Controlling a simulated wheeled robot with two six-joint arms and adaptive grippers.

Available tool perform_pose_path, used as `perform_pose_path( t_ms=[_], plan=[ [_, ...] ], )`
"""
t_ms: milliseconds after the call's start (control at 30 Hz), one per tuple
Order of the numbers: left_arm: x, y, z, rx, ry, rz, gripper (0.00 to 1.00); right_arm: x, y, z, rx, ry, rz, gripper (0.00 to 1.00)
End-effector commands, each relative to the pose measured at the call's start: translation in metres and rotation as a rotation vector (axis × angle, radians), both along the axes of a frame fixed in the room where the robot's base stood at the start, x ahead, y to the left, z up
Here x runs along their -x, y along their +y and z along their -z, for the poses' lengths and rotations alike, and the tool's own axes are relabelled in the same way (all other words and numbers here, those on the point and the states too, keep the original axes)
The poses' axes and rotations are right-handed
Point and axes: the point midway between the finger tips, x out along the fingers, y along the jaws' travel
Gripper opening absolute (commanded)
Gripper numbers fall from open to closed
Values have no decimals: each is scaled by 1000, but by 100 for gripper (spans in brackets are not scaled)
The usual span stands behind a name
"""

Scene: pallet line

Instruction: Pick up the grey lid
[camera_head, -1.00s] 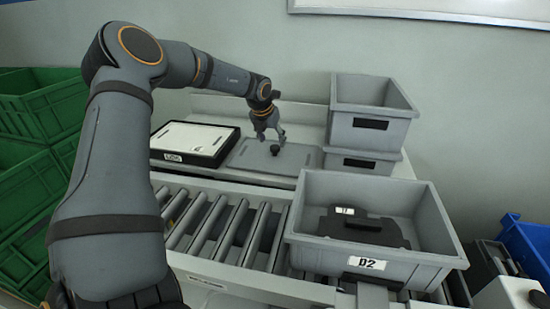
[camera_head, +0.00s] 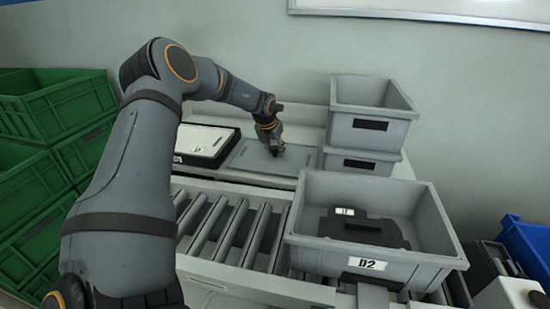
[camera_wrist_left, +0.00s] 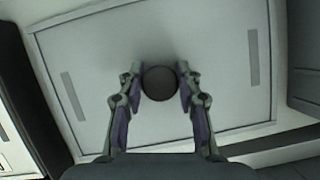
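The grey lid (camera_head: 250,157) is a flat panel with a round dark knob, lying on the bench behind the roller conveyor. In the left wrist view the lid (camera_wrist_left: 215,50) fills the middle, with its knob (camera_wrist_left: 159,83) between the fingers. My left gripper (camera_head: 277,150) is down at the knob, one finger on each side. In the wrist view its fingertips (camera_wrist_left: 159,84) sit close against the knob and appear shut on it. In the head view the fingers hide the knob. The lid looks flat on the bench. My right gripper is out of view.
A black-edged box with a white top (camera_head: 203,142) lies just left of the lid. Stacked grey bins (camera_head: 370,130) stand to its right. A grey bin marked D2 (camera_head: 310,258), holding a dark object, sits in front at the right. Green crates (camera_head: 50,110) stand at far left.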

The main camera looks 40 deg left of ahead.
Motion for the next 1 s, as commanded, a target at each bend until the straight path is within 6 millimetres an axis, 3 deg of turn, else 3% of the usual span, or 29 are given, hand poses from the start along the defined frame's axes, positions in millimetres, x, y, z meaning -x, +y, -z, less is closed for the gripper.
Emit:
perform_pose_path(
  t_ms=[33, 167, 433, 567, 767, 1000],
  plan=[
    [0, 0, 0, 0, 0, 0, 19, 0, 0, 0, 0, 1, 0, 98],
    [0, 0, 0, 0, 0, 0, 1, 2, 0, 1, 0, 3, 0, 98],
    [0, 0, -2, -1, -2, 0, 0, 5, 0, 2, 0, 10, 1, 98],
    [-1, 0, -12, -1, -4, 0, 0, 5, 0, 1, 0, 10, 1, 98],
    [-2, 0, -54, -2, -8, 0, 0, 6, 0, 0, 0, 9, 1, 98],
    [-1, 0, -131, -2, -6, 0, 0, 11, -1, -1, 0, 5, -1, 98]
  ],
)
